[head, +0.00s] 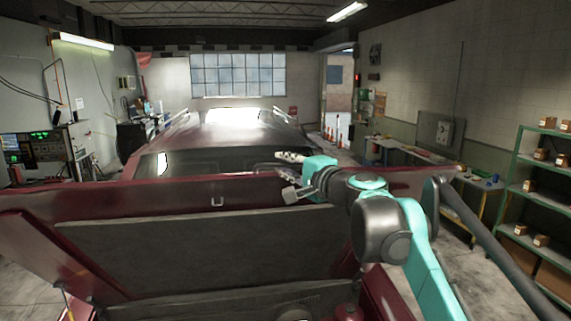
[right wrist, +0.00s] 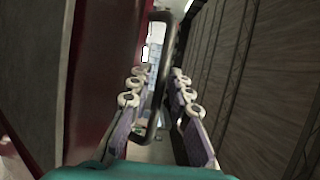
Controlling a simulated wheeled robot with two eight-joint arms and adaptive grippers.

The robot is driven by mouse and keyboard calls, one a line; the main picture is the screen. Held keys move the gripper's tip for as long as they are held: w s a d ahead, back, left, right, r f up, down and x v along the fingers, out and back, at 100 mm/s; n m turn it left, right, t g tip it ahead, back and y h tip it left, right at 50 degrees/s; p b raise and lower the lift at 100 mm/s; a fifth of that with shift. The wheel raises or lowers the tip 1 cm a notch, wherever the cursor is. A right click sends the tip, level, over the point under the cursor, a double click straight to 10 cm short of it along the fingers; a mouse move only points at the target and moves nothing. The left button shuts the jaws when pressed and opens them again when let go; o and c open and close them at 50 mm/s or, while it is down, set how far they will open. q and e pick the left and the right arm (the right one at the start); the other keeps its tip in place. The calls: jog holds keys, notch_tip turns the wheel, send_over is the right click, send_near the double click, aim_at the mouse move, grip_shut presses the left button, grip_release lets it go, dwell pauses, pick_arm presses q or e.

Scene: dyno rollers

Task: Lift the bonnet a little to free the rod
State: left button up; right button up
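The dark red bonnet (head: 120,192) is raised, with its grey underside (head: 200,250) facing me in the head view. My right gripper (head: 289,174) is at the bonnet's upper edge, right of its middle, with its fingers spread. In the right wrist view the two padded fingers (right wrist: 157,98) stand apart. A dark strip (right wrist: 160,80) shows between them; I cannot tell whether they touch it. The bonnet's red side (right wrist: 97,70) is left of the fingers there. A thin yellowish piece (head: 67,300) shows at the lower left; I cannot tell whether it is the rod. My left gripper is out of view.
The car's roof (head: 240,125) lies behind the bonnet. A green shelf rack (head: 520,190) with small boxes stands at the right. A workbench (head: 410,155) runs along the right wall. Test equipment (head: 35,150) stands at the left. Grey floor shows on both sides.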

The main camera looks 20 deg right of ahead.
grip_shut()
jog(key=w+r+p, duration=0.1)
jog(key=w, duration=0.1)
jog(key=w+d+r+p, duration=0.1)
jog(key=w, duration=0.1)
jog(key=w+r+p, duration=0.1)
jog(key=w, duration=0.1)
jog(key=shift+d+r, duration=0.3)
jog(key=shift+r, duration=0.05)
jog(key=shift+w+d+r, duration=0.1)
jog(key=shift+w, duration=0.3)
grip_release()
jog(key=shift+s, duration=0.1)
jog(key=s+d, duration=0.1)
jog(key=s, duration=1)
jog(key=shift+s+d+r, duration=0.15)
jog(key=shift+s+d, duration=0.2)
jog(key=shift+s, duration=0.05)
